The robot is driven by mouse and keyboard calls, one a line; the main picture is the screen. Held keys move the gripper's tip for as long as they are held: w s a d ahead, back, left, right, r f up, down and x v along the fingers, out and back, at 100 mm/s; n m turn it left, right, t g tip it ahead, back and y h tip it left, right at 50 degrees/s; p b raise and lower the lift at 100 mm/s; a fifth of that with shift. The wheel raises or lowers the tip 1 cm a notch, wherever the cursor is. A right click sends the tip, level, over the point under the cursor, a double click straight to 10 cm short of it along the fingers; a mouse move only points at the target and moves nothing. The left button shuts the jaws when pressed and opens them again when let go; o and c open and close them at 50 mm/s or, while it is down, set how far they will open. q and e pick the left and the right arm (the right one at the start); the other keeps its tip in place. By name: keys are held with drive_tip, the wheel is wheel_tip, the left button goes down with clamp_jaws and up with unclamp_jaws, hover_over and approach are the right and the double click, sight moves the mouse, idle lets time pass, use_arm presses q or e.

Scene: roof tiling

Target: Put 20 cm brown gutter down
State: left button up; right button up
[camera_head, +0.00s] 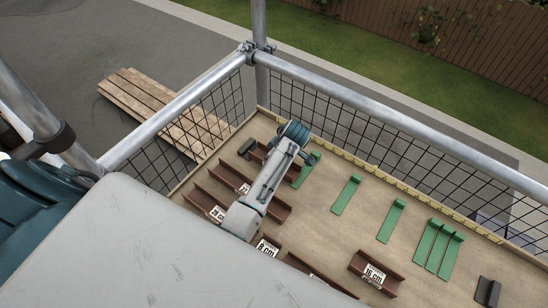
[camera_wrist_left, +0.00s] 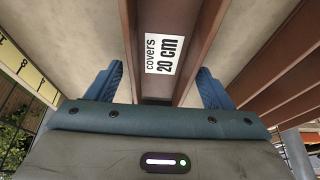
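A brown gutter with a white label reading "covers 20 cm" (camera_wrist_left: 163,54) runs between the fingers of my left gripper (camera_wrist_left: 158,88) in the left wrist view. The two blue fingers stand on either side of it with a visible gap, so the gripper is open around it. In the head view my left gripper (camera_head: 294,133) is over the far-left part of the board, its fingertips hidden. A brown gutter (camera_head: 256,152) shows beside it, partly hidden by my arm. Whether the gutter touches the board is unclear. My right gripper is not in view.
Other brown gutters lie on the board (camera_head: 320,235), including one labelled 16 cm (camera_head: 361,262). Several green pieces (camera_head: 346,195) lie to the right, and dark pieces (camera_head: 487,291) near the edge. A yellow marked strip (camera_head: 400,183), mesh and metal rails (camera_head: 400,117) border the far side.

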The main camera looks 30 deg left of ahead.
use_arm(q)
drive_tip(key=shift+d+r, duration=0.1)
drive_tip(key=shift+r, duration=0.1)
drive_tip(key=b+v, duration=0.3)
drive_tip(key=v, duration=0.9)
drive_tip(key=shift+r+b, duration=0.25)
drive_tip(key=shift+b, duration=0.15)
